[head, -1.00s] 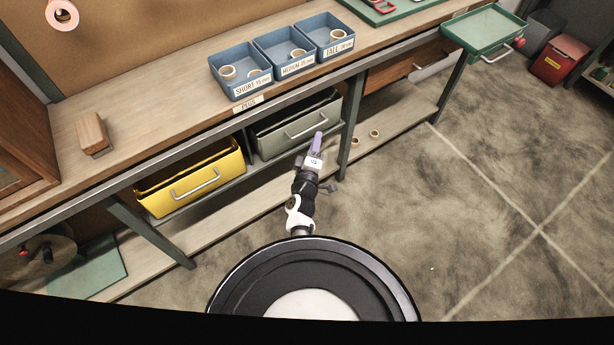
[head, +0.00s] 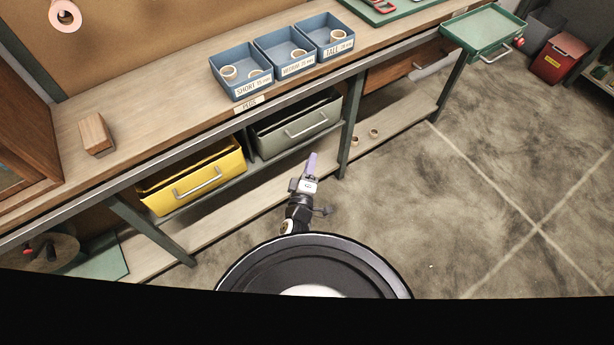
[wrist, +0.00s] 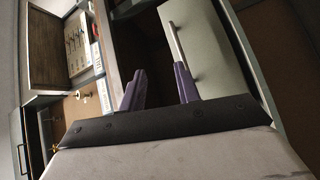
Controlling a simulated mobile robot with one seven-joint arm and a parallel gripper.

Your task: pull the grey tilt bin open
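The grey tilt bin (head: 275,145) hangs under the bench, right of the yellow bin, with a pale bar handle (head: 305,125) across its front. A dark gap shows above its front edge. In the wrist view the grey bin's front (wrist: 215,65) is at upper right, with its handle (wrist: 180,50) beyond the fingers. My gripper (head: 312,157) is below and in front of the bin, apart from the handle. In the wrist view its purple fingers (wrist: 160,88) are spread, with nothing between them.
The yellow bin (head: 195,185) hangs to the left. A bench leg (head: 350,125) stands just right of the grey bin. Blue peg trays (head: 240,88) sit on the bench above. A lower shelf (head: 235,215) runs beneath the bins.

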